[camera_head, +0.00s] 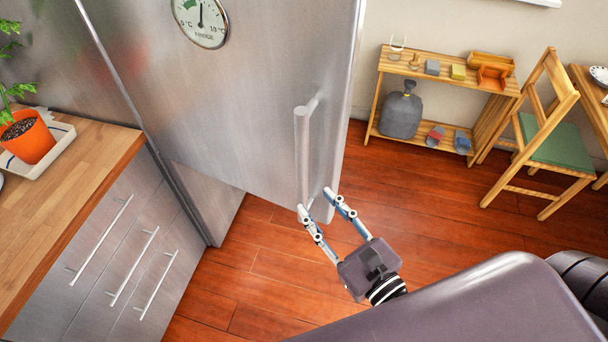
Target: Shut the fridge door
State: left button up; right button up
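The steel fridge door (240,110) fills the upper middle of the head view, with a round dial near its top. It appears to stand ajar, its free edge at the right; the fridge's inside is hidden behind it. A vertical bar handle (303,150) is on the door near that free edge. My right gripper (317,202) is at the lower end of the handle and the door's bottom corner. Its two fingers are spread apart. I cannot tell whether they touch the handle or door. My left gripper is not in view.
A wooden counter (75,190) with steel drawers stands at the left, bearing a plant in an orange pot (27,137). A low wooden shelf (450,83) and a chair with a green seat (555,141) stand at the right. Wood floor (270,270) lies clear between.

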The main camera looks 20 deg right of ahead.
aim_at(305, 177)
jog(key=r+m+p, duration=0.1)
jog(key=r, duration=0.1)
jog(key=w+r+m, duration=0.1)
jog(key=shift+r+t+p, duration=0.3)
jog(key=shift+r+p, duration=0.05)
jog(key=shift+r, duration=0.05)
jog(key=shift+p+x, duration=1.15)
jog(key=shift+x, duration=0.7)
jog(key=shift+f+p+x, duration=0.2)
jog(key=shift+p+x, duration=0.35)
jog(key=shift+x, duration=0.7)
grip_shut()
